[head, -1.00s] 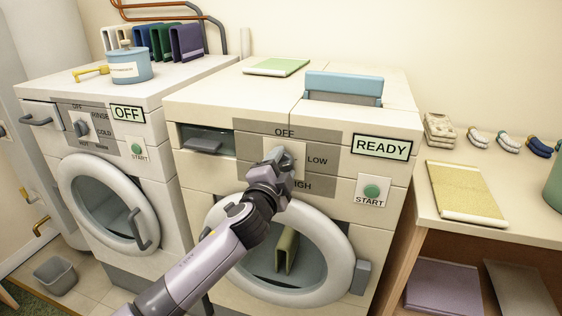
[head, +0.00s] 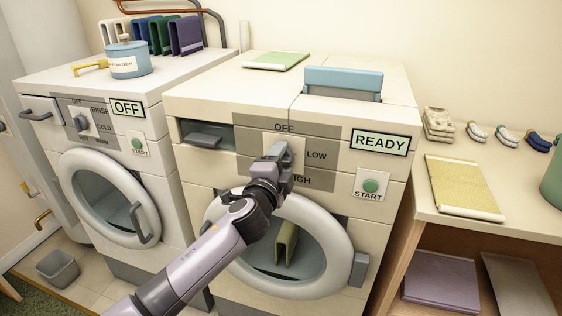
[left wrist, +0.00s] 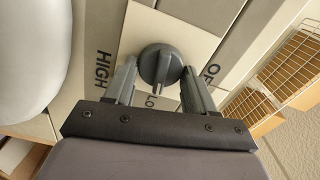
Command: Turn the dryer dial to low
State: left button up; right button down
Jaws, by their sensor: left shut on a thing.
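The dryer (head: 225,240) is the right-hand machine, with a control panel marked OFF, LOW and HIGH. Its dial (left wrist: 160,62) is a round grey knob with a raised ridge, on a pale plate. In the left wrist view the dial sits between the two fingers of my left gripper (left wrist: 160,78), which is shut on it. LOW is partly hidden behind the gripper, with HIGH to the left and OFF to the right. In the head view my left gripper (head: 281,156) covers most of the dial and part of HIGH. My right gripper is not in view.
The dryer display (head: 380,143) reads READY, above a green START button (head: 370,186). The round dryer door (head: 338,245) is below my gripper. A washer (head: 85,130) showing OFF stands at left. A side table (head: 440,205) with a yellow folded item is at right.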

pick_arm(q)
jog(key=o, duration=1)
jog(key=shift+p+v, duration=0.35)
jog(key=shift+v, duration=3.2)
jog(key=s+a+f+n+g, duration=0.1)
jog(key=s+a+f+n, duration=0.25)
jog(key=f, duration=0.25)
jog(key=s+a+f+n+g+y+p, duration=0.1)
jog(key=s+a+f+n+g, duration=0.15)
jog(key=s+f, duration=0.3)
jog(key=s+a+f+n+g, duration=0.1)
jog(key=s+a+f+n, duration=0.15)
jog(key=f, duration=0.35)
jog(key=s+a+f+n, duration=0.3)
jog(key=s, duration=0.3)
jog(key=s+a+f+n+g+y, duration=0.1)
jog(key=s+a+f+n, duration=0.1)
jog(key=s, duration=0.3)
jog(key=s+a+f+n+g+y+p, duration=0.1)
jog(key=s+a+f+n, duration=0.2)
jog(key=s+a, duration=0.2)
jog(key=shift+s+a+f+n, duration=0.1)
jog(key=shift+s+f+n, duration=0.1)
jog(key=shift+s, duration=0.25)
jog(key=shift+s+f+n, duration=0.15)
jog(key=shift+s, duration=0.25)
